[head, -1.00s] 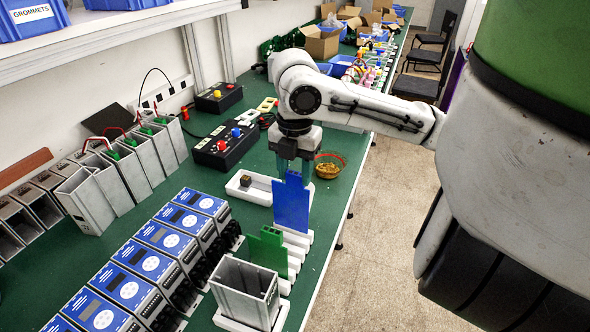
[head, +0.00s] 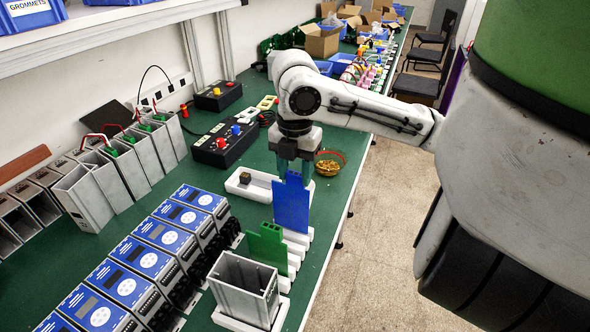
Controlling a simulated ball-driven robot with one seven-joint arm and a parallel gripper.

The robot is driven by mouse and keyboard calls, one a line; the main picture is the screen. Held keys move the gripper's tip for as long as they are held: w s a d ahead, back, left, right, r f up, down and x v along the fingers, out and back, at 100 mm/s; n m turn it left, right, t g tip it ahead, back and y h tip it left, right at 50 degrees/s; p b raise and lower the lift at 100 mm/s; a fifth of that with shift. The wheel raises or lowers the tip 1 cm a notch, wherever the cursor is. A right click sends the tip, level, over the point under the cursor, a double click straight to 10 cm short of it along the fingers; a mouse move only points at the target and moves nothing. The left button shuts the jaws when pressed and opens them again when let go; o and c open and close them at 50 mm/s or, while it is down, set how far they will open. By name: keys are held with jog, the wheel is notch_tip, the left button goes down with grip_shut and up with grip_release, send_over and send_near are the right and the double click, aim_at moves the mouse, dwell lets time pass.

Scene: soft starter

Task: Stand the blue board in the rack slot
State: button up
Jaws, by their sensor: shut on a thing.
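The blue board (head: 291,205) stands upright in the head view, its lower edge at the white rack (head: 299,239). I cannot tell whether that edge is seated in a slot. My gripper (head: 294,170) is above it, shut on the board's top, with the fingers partly hidden behind the board. A green board (head: 267,247) stands in the rack just nearer to me.
An open grey metal housing (head: 245,289) sits in a white holder in front of the green board. A white tray (head: 248,186) with a small dark block and a red-rimmed bowl (head: 329,163) are near my gripper. Blue-faced units (head: 150,260) line the left.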

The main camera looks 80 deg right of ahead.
jog(key=shift+f+b, duration=1.55)
jog(key=shift+f, duration=0.35)
jog(key=o, duration=1.1)
notch_tip(320, 180, up, 11)
jog(key=shift+f+p, duration=0.1)
jog(key=shift+p, duration=0.35)
